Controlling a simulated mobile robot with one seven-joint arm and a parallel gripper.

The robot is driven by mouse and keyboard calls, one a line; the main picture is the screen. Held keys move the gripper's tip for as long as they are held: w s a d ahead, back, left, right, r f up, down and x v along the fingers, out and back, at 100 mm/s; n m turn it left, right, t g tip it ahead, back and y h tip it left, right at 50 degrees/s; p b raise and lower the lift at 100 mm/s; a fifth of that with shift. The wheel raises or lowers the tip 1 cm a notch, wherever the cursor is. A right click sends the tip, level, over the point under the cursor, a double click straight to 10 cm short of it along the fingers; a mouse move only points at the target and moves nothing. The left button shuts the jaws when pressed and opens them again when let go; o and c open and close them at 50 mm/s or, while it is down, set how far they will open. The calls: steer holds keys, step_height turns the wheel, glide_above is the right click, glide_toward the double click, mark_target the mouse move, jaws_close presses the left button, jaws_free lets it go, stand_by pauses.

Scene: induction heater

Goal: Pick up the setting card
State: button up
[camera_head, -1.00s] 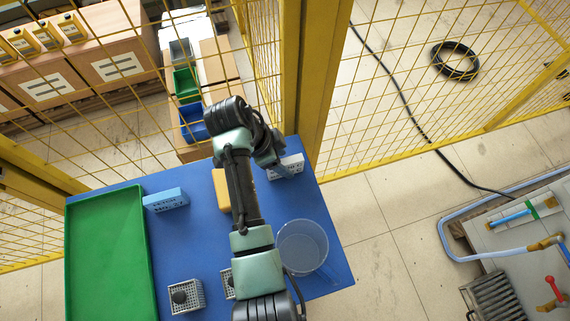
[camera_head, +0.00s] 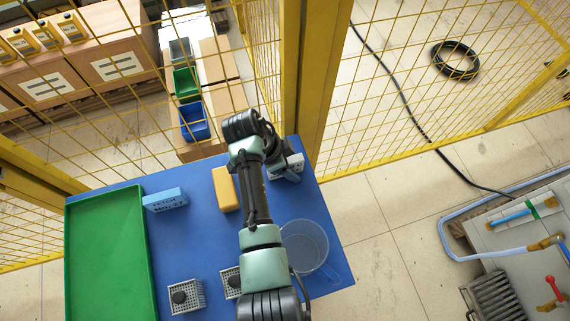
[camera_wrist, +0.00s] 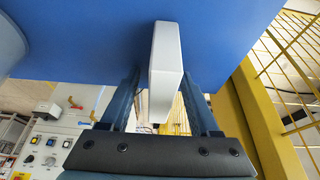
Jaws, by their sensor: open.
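The setting card, which I take to be the white block with dark print (camera_head: 291,161), stands near the back right corner of the blue table. My arm partly hides it in the head view. In the wrist view the white card (camera_wrist: 166,62) shows edge-on between the two fingers of my gripper (camera_wrist: 160,78). The gripper is open, with one finger on each side of the card. A gap shows at the left finger; the right finger is close to the card, and I cannot tell whether it touches.
On the blue table (camera_head: 205,245) are a green tray (camera_head: 105,255), a light blue printed block (camera_head: 166,200), a yellow block (camera_head: 225,189), two perforated holders (camera_head: 186,296) and a clear beaker (camera_head: 304,248). A yellow mesh fence post (camera_head: 310,90) rises close behind the card.

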steer(key=shift+f, duration=0.1)
jaws_close()
stand_by(0.3)
